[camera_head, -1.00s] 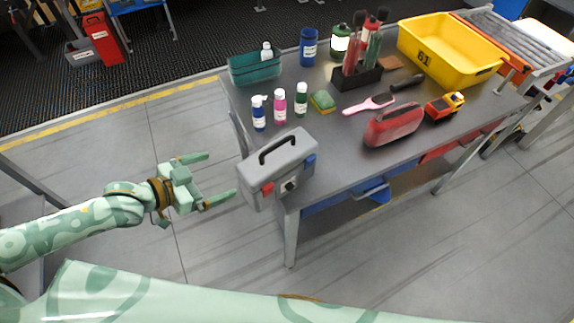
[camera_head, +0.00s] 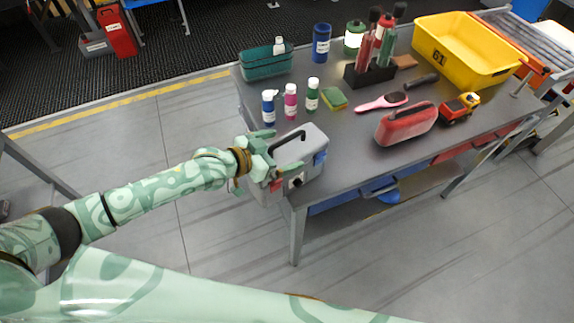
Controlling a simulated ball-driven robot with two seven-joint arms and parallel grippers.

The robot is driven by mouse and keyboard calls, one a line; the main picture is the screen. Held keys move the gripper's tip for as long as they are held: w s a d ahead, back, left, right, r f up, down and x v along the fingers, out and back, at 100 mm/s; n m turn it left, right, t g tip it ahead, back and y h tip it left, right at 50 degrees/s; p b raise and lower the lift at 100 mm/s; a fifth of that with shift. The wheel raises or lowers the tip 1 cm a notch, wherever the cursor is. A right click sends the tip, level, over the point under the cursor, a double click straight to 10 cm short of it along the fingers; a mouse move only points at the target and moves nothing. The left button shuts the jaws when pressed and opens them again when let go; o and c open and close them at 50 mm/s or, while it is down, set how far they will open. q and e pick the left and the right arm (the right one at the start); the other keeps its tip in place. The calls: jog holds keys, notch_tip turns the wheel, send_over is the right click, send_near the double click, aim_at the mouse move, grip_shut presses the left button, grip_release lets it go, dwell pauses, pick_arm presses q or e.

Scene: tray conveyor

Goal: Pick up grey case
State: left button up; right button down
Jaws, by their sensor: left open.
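The gripper hides the left part of the lid and part of the handle. I cannot tell whether the fingers touch the case. My right gripper is not in view.
Small bottles (camera_head: 290,102), a sponge (camera_head: 334,99) and a teal basket (camera_head: 266,64) stand behind the case. A red case (camera_head: 405,126), pink brush (camera_head: 382,102), toy truck (camera_head: 460,108) and yellow bin (camera_head: 450,66) lie farther right.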

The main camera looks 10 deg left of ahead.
pick_arm(q)
jog(key=shift+x, duration=0.8)
jog(key=shift+s, duration=0.1)
jog(key=c, duration=2)
jog(key=shift+r, duration=0.1)
jog(key=shift+c, duration=0.3)
